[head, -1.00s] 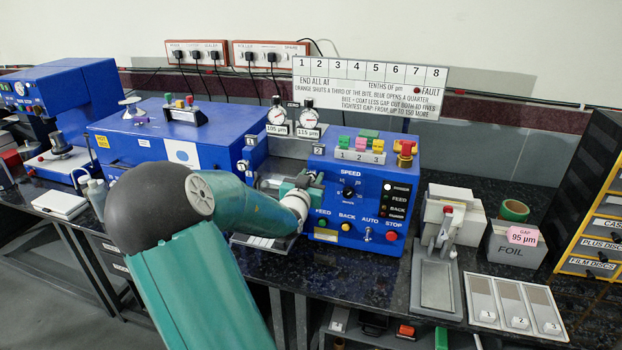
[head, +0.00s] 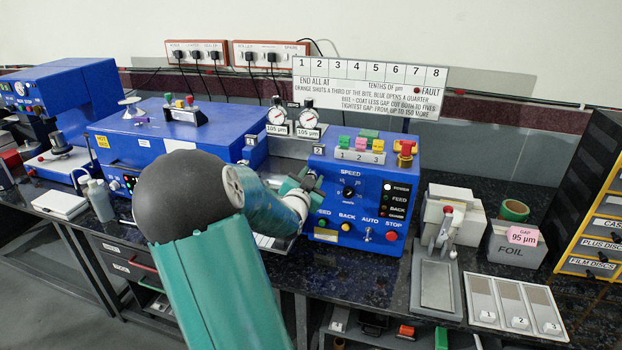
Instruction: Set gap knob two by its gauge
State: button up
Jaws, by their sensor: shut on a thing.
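My gripper (head: 300,182) is at the left side of the blue machine's control box (head: 375,180), just below the label 2 (head: 318,150). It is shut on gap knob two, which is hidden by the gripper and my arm. The right gauge (head: 309,118), a white dial, has a readout (head: 308,133) of 105 µm. The left gauge (head: 277,116) also appears to read 105 µm. The label 1 (head: 250,141) is further left; its knob is hidden behind my arm.
A pink tag (head: 522,236) reading GAP 95 µm is on the foil box (head: 516,247). A white rule board (head: 370,88) stands behind the machine. A tray (head: 436,285) and numbered plates (head: 515,305) lie on the right of the bench.

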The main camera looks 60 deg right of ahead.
jog(key=o, duration=1)
jog(key=s+a, duration=0.2)
jog(key=a, duration=1.1)
jog(key=shift+a, duration=0.35)
